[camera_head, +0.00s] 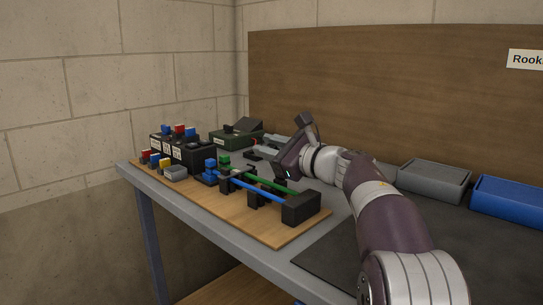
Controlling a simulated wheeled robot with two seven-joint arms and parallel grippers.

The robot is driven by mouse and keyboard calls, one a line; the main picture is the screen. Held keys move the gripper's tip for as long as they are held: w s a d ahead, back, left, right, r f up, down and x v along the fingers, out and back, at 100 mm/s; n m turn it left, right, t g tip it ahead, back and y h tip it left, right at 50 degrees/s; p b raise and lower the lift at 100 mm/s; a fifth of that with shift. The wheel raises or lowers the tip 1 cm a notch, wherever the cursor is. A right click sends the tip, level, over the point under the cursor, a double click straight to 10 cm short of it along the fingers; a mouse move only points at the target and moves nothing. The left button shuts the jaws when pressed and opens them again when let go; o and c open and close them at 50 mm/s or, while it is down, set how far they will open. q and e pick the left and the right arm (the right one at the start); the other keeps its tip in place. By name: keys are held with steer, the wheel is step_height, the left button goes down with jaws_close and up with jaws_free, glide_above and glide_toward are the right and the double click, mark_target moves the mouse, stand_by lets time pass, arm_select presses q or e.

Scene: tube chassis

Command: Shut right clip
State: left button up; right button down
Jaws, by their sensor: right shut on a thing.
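A wooden board (205,204) on the table carries a blue tube (262,192) and a green tube (277,186), which run side by side to a black end block (300,208). Black clips stand along the tubes, the right clip (256,194) closer to the end block and another (227,181) further left. My right gripper (280,172) is at the far side of the tubes, close to the right clip. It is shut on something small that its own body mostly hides. I cannot tell clearly whether the clip is open. My left gripper is not in view.
Black boxes with coloured connectors (181,148) stand at the board's far left. A dark green box (235,137) is behind them. A grey bin (434,179) and a blue bin (510,199) stand at the right. A dark mat (335,262) lies clear in front.

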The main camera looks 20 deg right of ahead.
stand_by(0.3)
steer(key=c, duration=1.1)
jaws_free()
steer(key=shift+s, duration=0.1)
steer(key=v, duration=1.2)
steer(key=shift+s+d+f, duration=0.1)
steer(key=shift+s+d, duration=0.05)
steer(key=shift+s, duration=0.1)
steer(key=shift+c, duration=0.2)
